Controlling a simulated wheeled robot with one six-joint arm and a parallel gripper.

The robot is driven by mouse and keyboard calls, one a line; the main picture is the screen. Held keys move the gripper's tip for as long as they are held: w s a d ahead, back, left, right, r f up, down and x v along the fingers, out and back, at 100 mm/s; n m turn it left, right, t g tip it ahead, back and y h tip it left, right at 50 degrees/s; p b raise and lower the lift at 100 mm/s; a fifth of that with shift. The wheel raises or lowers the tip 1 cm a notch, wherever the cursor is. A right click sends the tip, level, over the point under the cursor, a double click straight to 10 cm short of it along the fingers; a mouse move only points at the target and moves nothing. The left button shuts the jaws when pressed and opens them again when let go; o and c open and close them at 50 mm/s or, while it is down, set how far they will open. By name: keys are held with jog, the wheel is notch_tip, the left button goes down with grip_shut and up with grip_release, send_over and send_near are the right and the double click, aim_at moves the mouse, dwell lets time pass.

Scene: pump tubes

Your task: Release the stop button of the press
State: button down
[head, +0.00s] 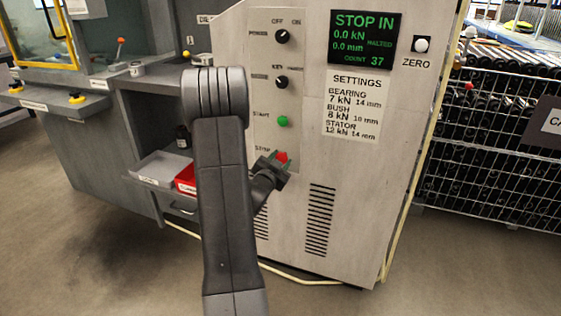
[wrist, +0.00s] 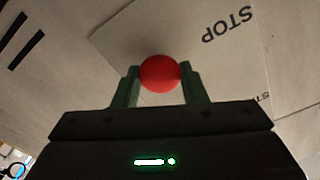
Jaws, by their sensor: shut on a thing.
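The red stop button (head: 282,157) is low on the press's control panel, below the green start button (head: 282,121). In the wrist view the round red button (wrist: 160,73) sits between the two green fingers of my gripper (wrist: 159,80), beside the printed word STOP. My gripper (head: 273,164) is shut on the button, with a finger at each side. The press display (head: 362,38) reads STOP IN, 0.0 kN, 0.0 mm, HALTED and COUNT 37. The button's stem is hidden.
The power knob (head: 282,36) and mode knob (head: 282,82) are above the buttons. A settings label (head: 352,105) and a white zero button (head: 421,45) are to the right. A red bin (head: 186,180) and a grey tray (head: 160,168) are left of my arm. Open floor lies in front.

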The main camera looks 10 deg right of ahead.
jog(key=shift+s+a+f+b, duration=0.15)
jog(key=shift+s+a+b, duration=0.25)
jog(key=shift+s, duration=0.15)
jog(key=c, duration=1.1)
grip_release()
jog(key=p+v, duration=0.1)
jog(key=v, duration=1.3)
jog(key=shift+p, duration=0.35)
jog(key=shift+w, duration=0.1)
jog(key=b+x, duration=0.1)
jog(key=x, duration=1.3)
jog(key=shift+w+d+r, duration=0.1)
jog(key=shift+d+r, duration=0.05)
jog(key=shift+r, duration=0.05)
jog(key=shift+w+d, duration=0.2)
jog(key=shift+w, duration=0.15)
jog(key=shift+f, duration=0.1)
